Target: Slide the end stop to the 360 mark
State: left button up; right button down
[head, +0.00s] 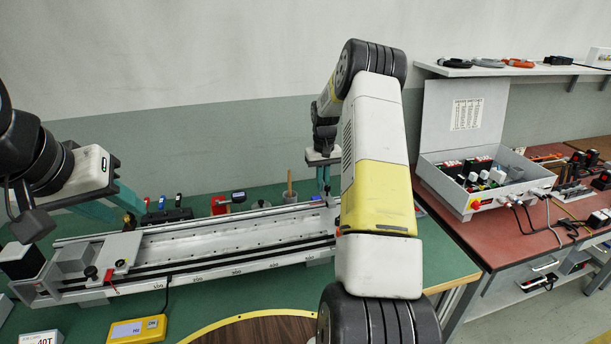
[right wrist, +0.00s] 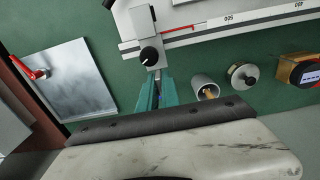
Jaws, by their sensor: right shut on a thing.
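The gantry rail (head: 215,268) runs across the green bench, with a numbered scale along its front. In the right wrist view the end stop (right wrist: 141,20), a light grey block with a black knob (right wrist: 149,56), sits on the rail at its left end, beyond the 500 mark (right wrist: 230,18); the 400 mark is farther right. My right gripper (right wrist: 154,80) has its teal fingers shut at the end stop, just by the knob. In the head view my right arm hides part of the rail's right end. My left gripper (head: 130,208) is above the rail's left end; its finger gap is unclear.
A carriage plate (head: 112,256) with a red-handled clamp sits at the rail's left end. A yellow box (head: 137,329) is in front. Behind the rail are a red block (head: 220,205) and other small parts. A grey control box (head: 487,185) stands on the red bench.

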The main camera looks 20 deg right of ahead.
jog(key=shift+a, duration=0.1)
dwell(0.3)
jog(key=w+a, duration=0.1)
jog(key=a, duration=1.8)
jog(key=c, duration=1.6)
grip_release()
jog(key=shift+d, duration=0.1)
jog(key=shift+o, duration=0.2)
notch_tip(320, 180, up, 8)
